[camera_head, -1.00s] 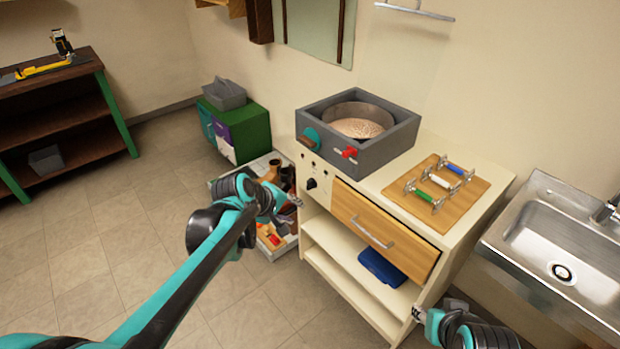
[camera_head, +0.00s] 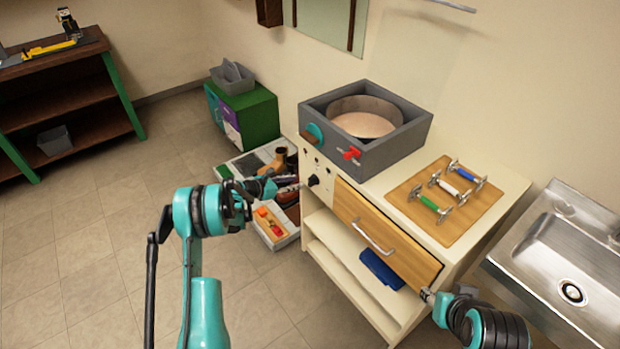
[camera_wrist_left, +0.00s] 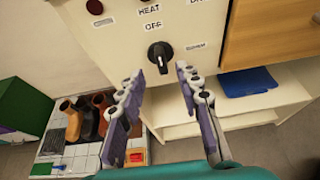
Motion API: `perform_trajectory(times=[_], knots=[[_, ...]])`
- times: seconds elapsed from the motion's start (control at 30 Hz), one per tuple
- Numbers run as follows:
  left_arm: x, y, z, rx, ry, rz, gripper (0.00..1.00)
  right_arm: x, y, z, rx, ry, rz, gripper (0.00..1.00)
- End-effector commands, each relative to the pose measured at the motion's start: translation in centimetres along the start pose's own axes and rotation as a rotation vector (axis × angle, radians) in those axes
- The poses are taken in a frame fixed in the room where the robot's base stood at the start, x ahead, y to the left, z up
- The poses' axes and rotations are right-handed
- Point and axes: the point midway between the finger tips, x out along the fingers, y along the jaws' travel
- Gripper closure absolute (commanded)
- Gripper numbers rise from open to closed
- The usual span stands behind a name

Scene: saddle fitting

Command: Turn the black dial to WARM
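The black dial (camera_head: 314,181) is on the cream front panel of the cabinet, left of the wooden drawer. In the left wrist view the dial (camera_wrist_left: 160,55) sits under the labels HEAT and OFF, with its pale pointer mark toward the top; the other labels are partly cut off or too small to read. My left gripper (camera_head: 290,183) is just left of the dial. In the left wrist view its fingers (camera_wrist_left: 160,82) are open and empty, spread on both sides below the dial, apart from it. My right gripper (camera_head: 428,296) is by the drawer's right end; its fingers are too small to judge.
A grey box with a round pan (camera_head: 410,130) stands on the cabinet, with a red valve handle (camera_head: 350,153) in front. The wooden drawer (camera_head: 390,235) is beside the dial. A tray of shoes (camera_head: 270,212) lies on the floor at left. A sink (camera_head: 560,260) stands at right.

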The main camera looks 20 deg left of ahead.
Motion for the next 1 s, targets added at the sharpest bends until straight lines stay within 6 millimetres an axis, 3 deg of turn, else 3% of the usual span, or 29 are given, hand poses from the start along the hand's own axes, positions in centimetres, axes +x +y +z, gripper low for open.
perform_trajectory(times=[0.5,0.87,1.0], knots=[[7.1,0.1,-0.3,-0.003,-0.001,0.0,0.66,2.1,0.0,1.6,0.0,0.0,0.0,0.6],[7.7,0.0,-0.1,-0.003,-0.001,0.0,0.66,2.2,0.0,1.6,0.0,0.0,0.0,0.6],[7.7,0.0,-0.1,-0.003,-0.001,0.0,1.0,2.2,0.0,1.6,0.0,0.0,0.0,0.6]])
